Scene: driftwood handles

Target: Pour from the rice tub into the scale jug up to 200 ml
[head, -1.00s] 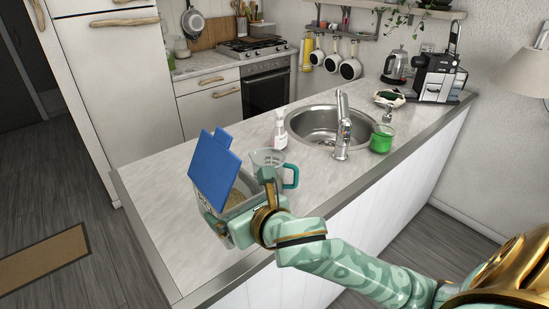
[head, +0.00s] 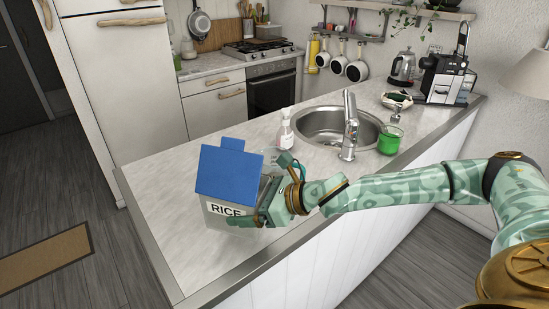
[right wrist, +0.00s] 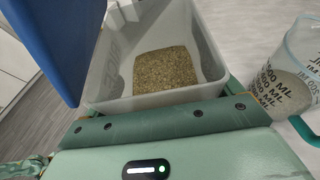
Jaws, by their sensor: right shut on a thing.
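The rice tub (head: 222,222) is a translucent grey box with a "RICE" label and a raised blue lid (head: 232,172). It looks upright near the counter's front left; I cannot tell whether its base touches. My right gripper (head: 262,206) is shut on its right side. In the right wrist view, brown grain lies in the bottom of the tub (right wrist: 118,103). The scale jug (head: 270,155) is mostly hidden behind the tub and gripper. In the right wrist view the clear jug (right wrist: 300,62) with dark ML marks stands beside the tub; its fill level is unclear. My left gripper is out of view.
The grey counter (head: 165,205) is clear to the left of the tub.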

